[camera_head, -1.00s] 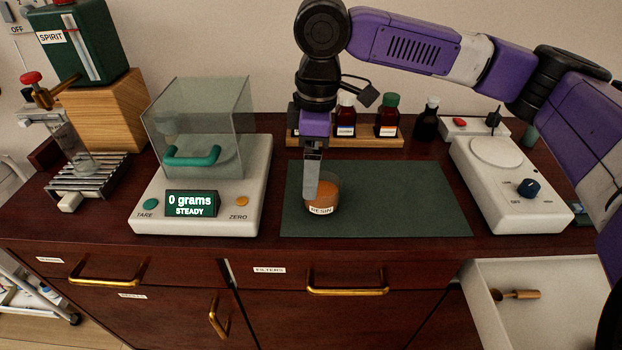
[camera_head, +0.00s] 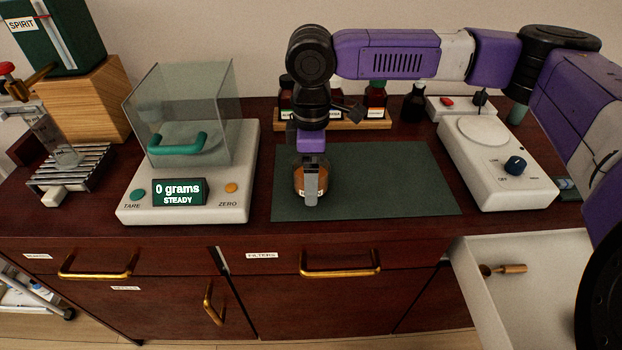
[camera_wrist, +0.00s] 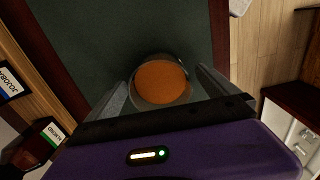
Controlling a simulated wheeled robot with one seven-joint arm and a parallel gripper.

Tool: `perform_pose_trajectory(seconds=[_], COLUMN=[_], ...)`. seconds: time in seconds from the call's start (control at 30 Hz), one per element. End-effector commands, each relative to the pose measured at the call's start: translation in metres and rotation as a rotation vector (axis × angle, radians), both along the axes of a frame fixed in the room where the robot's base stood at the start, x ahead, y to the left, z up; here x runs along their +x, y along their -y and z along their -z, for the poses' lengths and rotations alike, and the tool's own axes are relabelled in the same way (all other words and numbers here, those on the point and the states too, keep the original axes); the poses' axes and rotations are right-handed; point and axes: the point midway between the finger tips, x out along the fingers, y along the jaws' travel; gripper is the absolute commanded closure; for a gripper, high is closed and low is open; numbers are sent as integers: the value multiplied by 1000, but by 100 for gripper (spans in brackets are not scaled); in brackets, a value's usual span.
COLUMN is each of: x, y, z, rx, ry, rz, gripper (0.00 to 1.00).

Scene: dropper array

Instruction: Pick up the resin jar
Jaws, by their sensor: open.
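The resin jar (camera_head: 298,183), a small clear jar with orange-brown contents, stands on the dark green mat (camera_head: 390,190) near its left end. In the head view my gripper (camera_head: 311,198) points down at the jar, and a finger hides part of it and its label. In the wrist view the jar (camera_wrist: 161,83) shows from above as an orange disc with a clear rim. The open fingers of my gripper (camera_wrist: 162,90) lie on either side of it. I cannot tell whether either finger touches the jar.
A balance (camera_head: 240,190) with a glass shield stands left of the mat. A rack (camera_head: 350,124) of bottles is behind it. A white device (camera_head: 497,165) with a blue knob stands to the right. An open drawer (camera_head: 490,320) juts out at front right. The mat's right part is clear.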

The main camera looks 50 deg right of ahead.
Motion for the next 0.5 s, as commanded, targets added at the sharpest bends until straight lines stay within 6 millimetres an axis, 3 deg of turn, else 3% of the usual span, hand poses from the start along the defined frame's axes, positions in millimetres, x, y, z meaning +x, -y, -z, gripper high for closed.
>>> perform_pose_trajectory(seconds=[0.07, 0.43, 0.5], x=[0, 0, 0], y=[0, 0, 0], z=[0, 0, -1], rx=[0, 1, 1], ry=[0, -1, 1], rz=[0, 0, 0], gripper=[6, 78, 80])
